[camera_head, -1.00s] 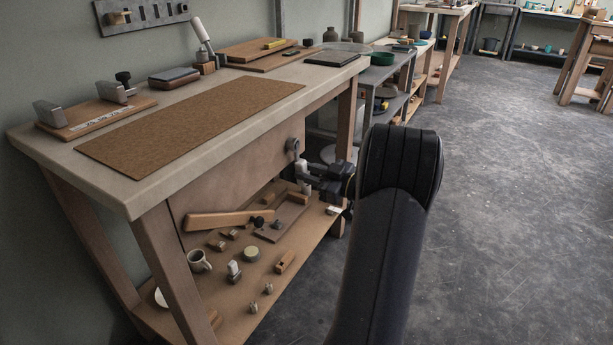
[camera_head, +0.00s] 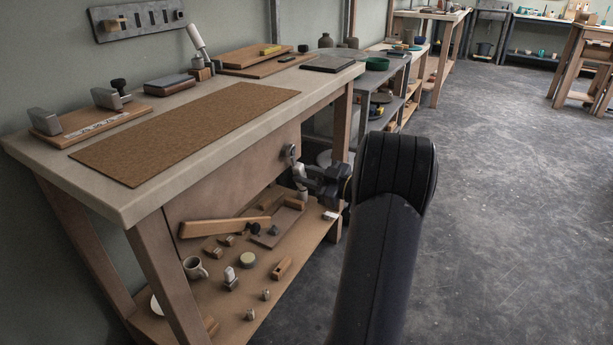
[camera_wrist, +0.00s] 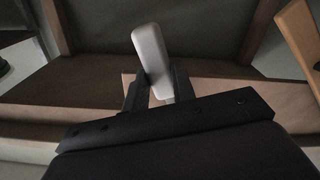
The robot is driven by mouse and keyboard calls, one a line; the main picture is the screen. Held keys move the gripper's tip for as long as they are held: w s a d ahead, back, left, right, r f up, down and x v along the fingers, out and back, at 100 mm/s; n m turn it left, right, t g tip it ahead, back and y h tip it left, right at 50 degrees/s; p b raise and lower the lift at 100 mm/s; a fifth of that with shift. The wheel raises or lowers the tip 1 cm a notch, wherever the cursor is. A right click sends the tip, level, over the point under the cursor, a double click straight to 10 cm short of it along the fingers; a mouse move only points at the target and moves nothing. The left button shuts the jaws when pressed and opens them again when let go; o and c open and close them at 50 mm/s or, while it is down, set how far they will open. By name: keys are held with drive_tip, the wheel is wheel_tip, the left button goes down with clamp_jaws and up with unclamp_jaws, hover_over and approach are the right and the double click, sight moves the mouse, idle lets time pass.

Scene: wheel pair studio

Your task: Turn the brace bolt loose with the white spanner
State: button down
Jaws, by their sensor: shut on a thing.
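My gripper (camera_wrist: 153,90) is shut on the white spanner (camera_wrist: 150,50), which stands up between the two dark fingers in the wrist view. In the head view my gripper (camera_head: 304,176) is under the bench top, close to the right end of the wooden brace panel (camera_head: 245,170). A pale, rounded end (camera_head: 291,152) shows there against the panel; I cannot tell whether it is the spanner's head or the brace bolt. Whether the spanner sits around the bolt cannot be told. My arm hides part of this area.
The lower shelf (camera_head: 235,305) holds a mug (camera_head: 194,267), a wooden bar (camera_head: 222,227) and several small blocks and fittings. The bench top (camera_head: 150,195) with its brown mat (camera_head: 190,130) lies above my gripper. The floor (camera_head: 500,210) to the right is clear.

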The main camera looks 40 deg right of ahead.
drive_tip(key=shift+s+d, duration=0.25)
drive_tip(key=shift+s, duration=0.25)
drive_tip(key=shift+s, duration=0.15)
drive_tip(key=v, duration=0.4)
drive_tip(key=shift+s+d, duration=0.15)
drive_tip(key=shift+s, duration=0.05)
drive_tip(key=shift+x, duration=2.95)
drive_tip(key=shift+s, duration=0.1)
